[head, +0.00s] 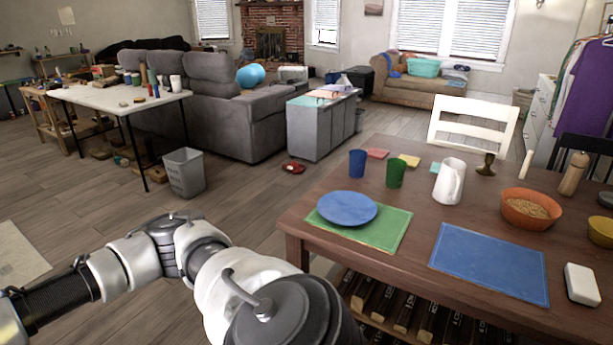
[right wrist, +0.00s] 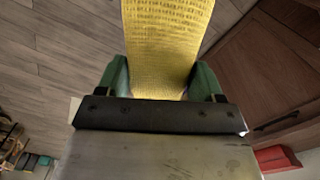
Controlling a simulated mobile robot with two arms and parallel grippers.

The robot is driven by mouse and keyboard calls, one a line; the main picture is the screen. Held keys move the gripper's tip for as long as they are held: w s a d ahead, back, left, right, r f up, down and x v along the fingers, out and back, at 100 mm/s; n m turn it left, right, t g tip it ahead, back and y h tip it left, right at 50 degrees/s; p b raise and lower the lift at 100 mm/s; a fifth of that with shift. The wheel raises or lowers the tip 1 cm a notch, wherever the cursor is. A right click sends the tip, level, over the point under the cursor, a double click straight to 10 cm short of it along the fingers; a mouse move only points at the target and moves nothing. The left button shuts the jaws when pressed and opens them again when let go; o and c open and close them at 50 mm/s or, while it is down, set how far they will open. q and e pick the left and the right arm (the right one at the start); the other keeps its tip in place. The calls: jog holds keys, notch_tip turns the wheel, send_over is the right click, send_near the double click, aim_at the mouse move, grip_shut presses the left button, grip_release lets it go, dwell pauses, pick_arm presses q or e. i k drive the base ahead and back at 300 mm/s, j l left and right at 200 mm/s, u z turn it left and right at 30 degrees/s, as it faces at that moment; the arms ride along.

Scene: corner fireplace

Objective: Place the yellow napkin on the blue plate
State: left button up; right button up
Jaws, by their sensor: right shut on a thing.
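The blue plate (head: 347,208) lies flat on the left part of a green placemat (head: 385,232), near the left edge of the wooden table. No food or cloth lies on it. In the right wrist view my right gripper (right wrist: 162,82) is shut on the yellow napkin (right wrist: 168,45), a textured cloth between its two green fingers. The napkin runs out of the top of that view, so its far end is hidden. The head view shows neither the right gripper nor the held napkin. An arm of mine comes in from the left, but its fingers do not show.
A blue cup (head: 357,163), a green cup (head: 396,173) and a white pitcher (head: 449,182) stand behind the plate. A small yellow square (head: 409,160) lies by the cups. A blue placemat (head: 489,262) and an orange bowl (head: 530,208) are to the right.

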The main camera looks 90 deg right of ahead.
aim_at(347, 207)
jog(key=l+z, duration=0.2)
jog(key=z, duration=0.25)
jog(key=l+z, duration=0.25)
jog(key=z, duration=0.15)
jog(key=l+z, duration=0.25)
jog(key=z, duration=0.2)
jog(key=l+z, duration=0.25)
jog(key=z, duration=0.15)
